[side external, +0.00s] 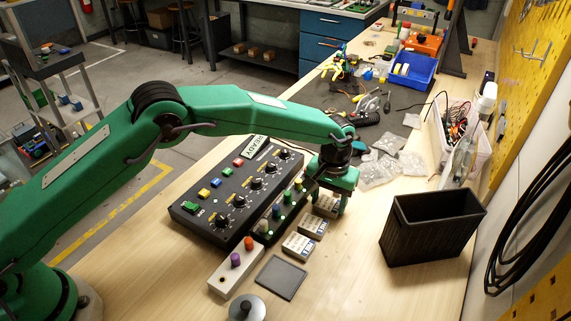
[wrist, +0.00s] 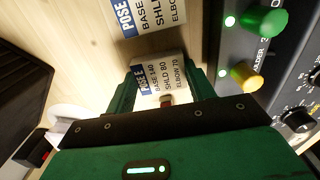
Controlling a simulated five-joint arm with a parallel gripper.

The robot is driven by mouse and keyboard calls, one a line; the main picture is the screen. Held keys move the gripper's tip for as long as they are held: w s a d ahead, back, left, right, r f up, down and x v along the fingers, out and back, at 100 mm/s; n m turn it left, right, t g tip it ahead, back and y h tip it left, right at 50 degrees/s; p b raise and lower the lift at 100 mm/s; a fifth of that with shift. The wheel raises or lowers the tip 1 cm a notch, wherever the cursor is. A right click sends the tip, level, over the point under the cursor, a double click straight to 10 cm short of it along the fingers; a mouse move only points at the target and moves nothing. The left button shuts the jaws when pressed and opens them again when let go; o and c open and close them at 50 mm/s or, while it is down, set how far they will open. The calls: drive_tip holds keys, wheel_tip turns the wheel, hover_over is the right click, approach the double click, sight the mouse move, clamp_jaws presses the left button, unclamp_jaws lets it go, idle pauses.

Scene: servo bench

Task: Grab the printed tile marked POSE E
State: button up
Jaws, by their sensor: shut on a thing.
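My gripper (side external: 335,196) points down at the far end of a row of printed tiles beside the control box. In the wrist view its two green fingers (wrist: 161,88) are shut on a white tile with a blue band (wrist: 156,75), one on each side. Its band reads POSE and a letter that looks like E, with BASE 140, SHLD 80, ELBOW 70. In the side view this tile (side external: 326,206) is partly hidden by the gripper; I cannot tell whether it touches the bench. A second tile (wrist: 150,16) lies just beyond, its pose letter cut off.
The black control boxes (side external: 233,198) stand left of the gripper, close by. An open black bin (side external: 430,226) stands to the right with clear bench between. Plastic bags (side external: 377,172) lie behind.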

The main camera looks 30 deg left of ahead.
sight(329, 203)
drive_tip(key=shift+r, duration=0.1)
drive_tip(key=shift+r, duration=0.8)
wheel_tip(329, 203, up, 2)
drive_tip(key=shift+r, duration=0.1)
drive_tip(key=s+d+r, duration=0.6)
drive_tip(key=s+r, duration=0.1)
drive_tip(key=s, duration=0.3)
drive_tip(key=shift+s, duration=0.1)
